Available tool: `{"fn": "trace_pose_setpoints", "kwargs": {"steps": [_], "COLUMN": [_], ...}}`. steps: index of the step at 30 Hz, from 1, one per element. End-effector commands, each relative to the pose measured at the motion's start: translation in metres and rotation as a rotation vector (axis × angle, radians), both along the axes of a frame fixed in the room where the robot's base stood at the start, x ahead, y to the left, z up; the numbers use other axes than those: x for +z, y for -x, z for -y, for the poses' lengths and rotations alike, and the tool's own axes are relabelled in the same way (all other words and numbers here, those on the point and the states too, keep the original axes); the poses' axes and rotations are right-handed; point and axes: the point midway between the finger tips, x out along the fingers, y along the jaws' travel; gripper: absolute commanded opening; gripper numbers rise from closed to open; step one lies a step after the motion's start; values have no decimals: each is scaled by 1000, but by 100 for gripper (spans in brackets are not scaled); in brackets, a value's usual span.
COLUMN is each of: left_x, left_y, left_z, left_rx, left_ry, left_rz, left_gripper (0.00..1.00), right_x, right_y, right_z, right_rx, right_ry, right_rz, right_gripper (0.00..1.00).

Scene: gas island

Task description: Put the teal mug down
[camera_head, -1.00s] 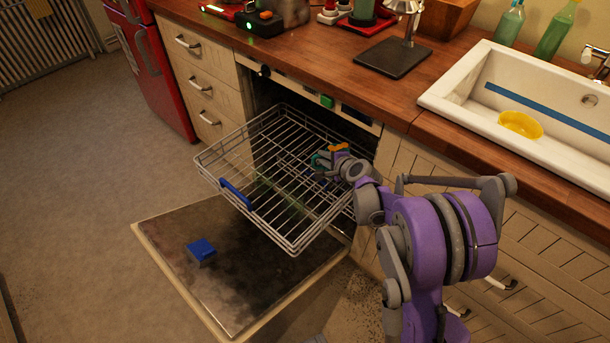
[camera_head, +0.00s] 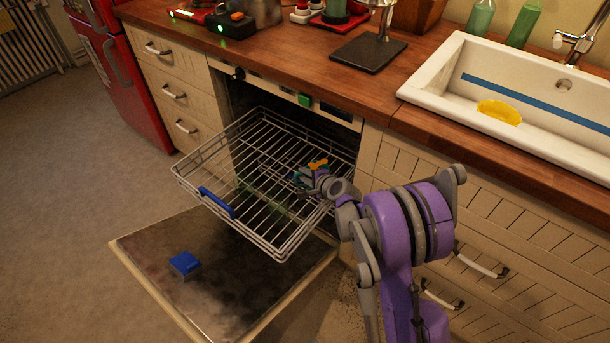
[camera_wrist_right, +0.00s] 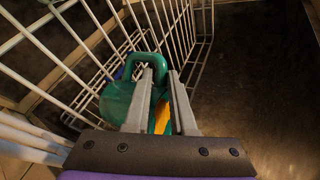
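The teal mug (camera_wrist_right: 116,101) is at the wire dishwasher rack (camera_head: 217,163), low by the rack's wires in the right wrist view. Its handle (camera_wrist_right: 147,60) stands up between the fingertips of my right gripper (camera_wrist_right: 161,76), which look shut on it. In the head view, only a small teal patch of the mug shows beside my right gripper (camera_head: 306,177), inside the rack near its right side. I cannot tell whether the mug's base touches the rack. My left gripper is out of view.
The dishwasher door (camera_head: 225,290) is folded down, with a blue block (camera_head: 185,263) on it. The rack is pulled out and has a blue handle (camera_head: 217,203).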

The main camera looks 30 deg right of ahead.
Motion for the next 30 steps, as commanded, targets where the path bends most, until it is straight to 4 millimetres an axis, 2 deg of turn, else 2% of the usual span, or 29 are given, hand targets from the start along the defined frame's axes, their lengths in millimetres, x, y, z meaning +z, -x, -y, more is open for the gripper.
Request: {"fn": "trace_pose_setpoints", "kwargs": {"steps": [1,3,4,15,19,30], "left_x": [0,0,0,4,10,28], "left_y": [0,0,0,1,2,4], "left_z": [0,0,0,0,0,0], "left_rx": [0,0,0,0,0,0], "left_ry": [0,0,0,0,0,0], "left_rz": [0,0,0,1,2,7], "left_gripper": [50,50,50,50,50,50], "right_x": [0,1,1,7,18,56], "right_y": [0,0,0,3,21,87], "right_z": [0,0,0,0,2,3], "right_rx": [0,0,0,-1,-3,-3], "right_ry": [0,0,0,0,-1,-1], "right_rz": [0,0,0,0,1,1], "right_gripper": [34,47,48,48,48,48]}}
